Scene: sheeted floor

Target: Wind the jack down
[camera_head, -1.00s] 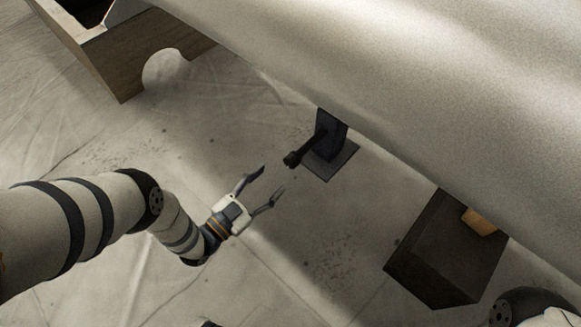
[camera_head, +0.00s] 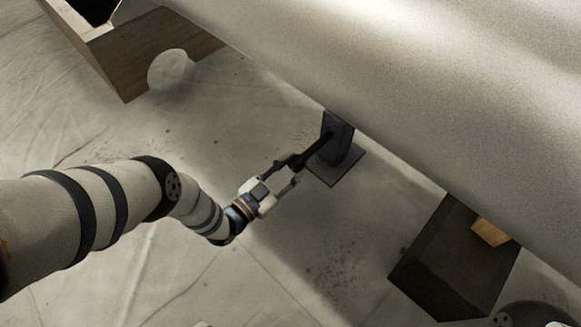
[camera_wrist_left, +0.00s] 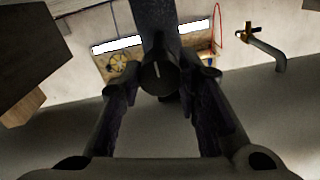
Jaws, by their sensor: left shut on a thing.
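The jack (camera_head: 336,138) is a dark upright post on a flat dark base plate (camera_head: 352,172), standing on the floor at the edge of the big pale body. Its dark crank handle (camera_head: 318,149) sticks out to the lower left. My left gripper (camera_head: 288,172) is shut on the outer end of this handle. In the left wrist view, the round end of the handle (camera_wrist_left: 158,77) sits between the two fingers of the gripper (camera_wrist_left: 162,92), with the dark post behind it. My right gripper is not in view.
The big pale body (camera_head: 400,90) overhangs the jack. A dark box (camera_head: 445,265) with a tan block (camera_head: 491,232) stands at lower right. A wooden crate (camera_head: 130,60) is at upper left. The sheeted floor (camera_head: 250,125) left of the jack is clear.

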